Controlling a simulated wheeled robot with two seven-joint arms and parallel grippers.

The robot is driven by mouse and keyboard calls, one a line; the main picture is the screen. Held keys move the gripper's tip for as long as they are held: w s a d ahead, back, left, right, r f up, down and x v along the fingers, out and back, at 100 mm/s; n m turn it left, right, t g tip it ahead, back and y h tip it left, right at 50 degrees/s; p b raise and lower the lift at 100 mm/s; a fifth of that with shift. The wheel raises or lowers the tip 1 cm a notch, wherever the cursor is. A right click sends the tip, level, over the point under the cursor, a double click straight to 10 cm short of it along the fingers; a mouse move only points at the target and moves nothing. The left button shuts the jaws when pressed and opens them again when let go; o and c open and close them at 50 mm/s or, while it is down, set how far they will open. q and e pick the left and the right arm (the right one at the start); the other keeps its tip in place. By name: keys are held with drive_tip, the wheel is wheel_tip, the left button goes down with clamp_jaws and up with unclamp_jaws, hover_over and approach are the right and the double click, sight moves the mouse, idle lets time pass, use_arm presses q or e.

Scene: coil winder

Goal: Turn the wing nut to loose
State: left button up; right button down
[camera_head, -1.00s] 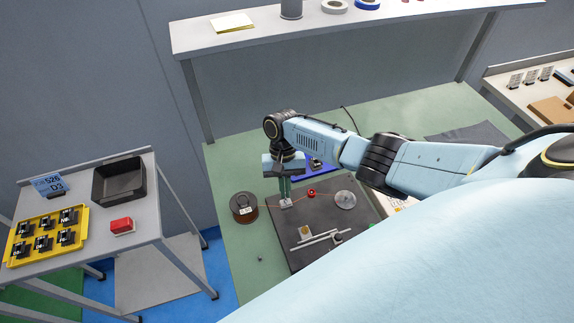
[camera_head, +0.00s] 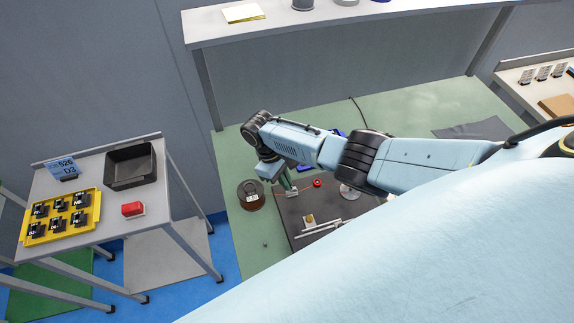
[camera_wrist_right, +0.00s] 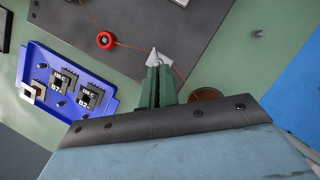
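My right gripper (camera_wrist_right: 158,72) points its green fingers at a small silver-grey block (camera_wrist_right: 155,55) on the dark board. The fingers lie close together, with their tips at or just short of the block. I cannot tell whether they grip anything. In the head view, the right gripper (camera_head: 287,187) is tilted over the same block (camera_head: 291,193), beside the wire spool (camera_head: 251,195). I cannot make out a wing nut separately; the fingers may hide it. My left gripper is not in view.
A copper wire runs past the block to a red ring (camera_head: 317,183). The dark board (camera_head: 290,215) also carries a metal bar (camera_head: 318,228) and a disc. A blue tray (camera_wrist_right: 112,108) with labelled parts lies near the right gripper. A side table with a yellow tray (camera_head: 62,217) stands left.

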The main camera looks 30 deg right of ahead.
drive_tip(key=n+p, duration=0.1)
drive_tip(key=n, duration=0.1)
drive_tip(key=n+t+h+p, duration=0.1)
drive_tip(key=s+a+n+p, duration=0.1)
drive_tip(key=n, duration=0.1)
drive_tip(key=shift+n+h, duration=0.3)
drive_tip(key=shift+s+n+t+p, duration=0.15)
drive_tip(key=shift+n+t, duration=0.15)
drive_tip(key=shift+n, duration=0.3)
drive_tip(key=shift+n+t+p, duration=0.15)
drive_tip(key=shift+n+t, duration=0.15)
drive_tip(key=shift+n, duration=0.3)
drive_tip(key=shift+s+a+f+n+t, duration=0.15)
drive_tip(key=shift+n+t, duration=0.25)
drive_tip(key=shift+n, duration=0.5)
drive_tip(key=c, duration=1.7)
unclamp_jaws()
drive_tip(key=shift+a+r+h, duration=0.1)
drive_tip(key=shift+r+h, duration=0.2)
drive_tip(key=shift+r, duration=0.25)
drive_tip(key=v, duration=1.2)
drive_tip(key=shift+r, duration=0.15)
